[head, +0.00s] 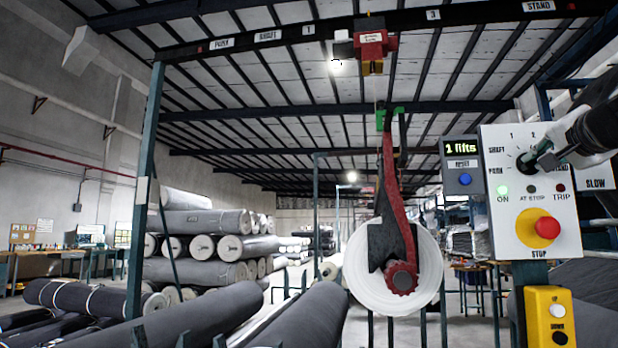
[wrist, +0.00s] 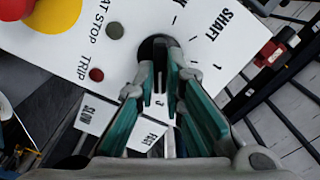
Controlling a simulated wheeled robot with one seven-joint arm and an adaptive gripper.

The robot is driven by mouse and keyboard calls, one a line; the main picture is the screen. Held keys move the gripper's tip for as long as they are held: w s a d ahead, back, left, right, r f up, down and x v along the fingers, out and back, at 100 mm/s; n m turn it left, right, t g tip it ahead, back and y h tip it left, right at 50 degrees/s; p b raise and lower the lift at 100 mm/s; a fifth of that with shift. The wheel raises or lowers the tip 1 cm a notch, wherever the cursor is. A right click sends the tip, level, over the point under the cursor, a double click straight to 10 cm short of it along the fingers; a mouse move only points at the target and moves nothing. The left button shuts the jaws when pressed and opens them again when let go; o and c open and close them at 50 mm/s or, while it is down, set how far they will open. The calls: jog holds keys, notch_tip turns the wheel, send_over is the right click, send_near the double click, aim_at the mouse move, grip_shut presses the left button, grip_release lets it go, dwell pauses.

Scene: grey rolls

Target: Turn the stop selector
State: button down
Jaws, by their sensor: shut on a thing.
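The stop selector (head: 523,164) is a dark round knob on the white control panel (head: 497,215), with a ring of labels including PARK, SHAFT, 1 and 2. My gripper (head: 541,158) reaches in from the right and is shut on it, covering part of the dial. In the wrist view the green-lined fingers (wrist: 161,62) close around the black selector (wrist: 150,47). The fingers hide which mark the knob points to. The ON lamp (head: 503,190) glows green; the AT STOP lamp (head: 531,189) and the TRIP lamp (head: 560,188) look dark.
A red stop button (head: 547,228) on a yellow disc sits below the selector. A display (head: 461,148) reads "1 lifts". A red hoist (head: 371,42) hangs on the labelled beam between 1 and 3, its hook (head: 392,190) at a white-ended roll (head: 425,265).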

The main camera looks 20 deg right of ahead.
dwell(0.4)
jog(key=c, duration=1.7)
grip_release()
jog(key=v, duration=1.2)
jog(key=shift+s, duration=0.1)
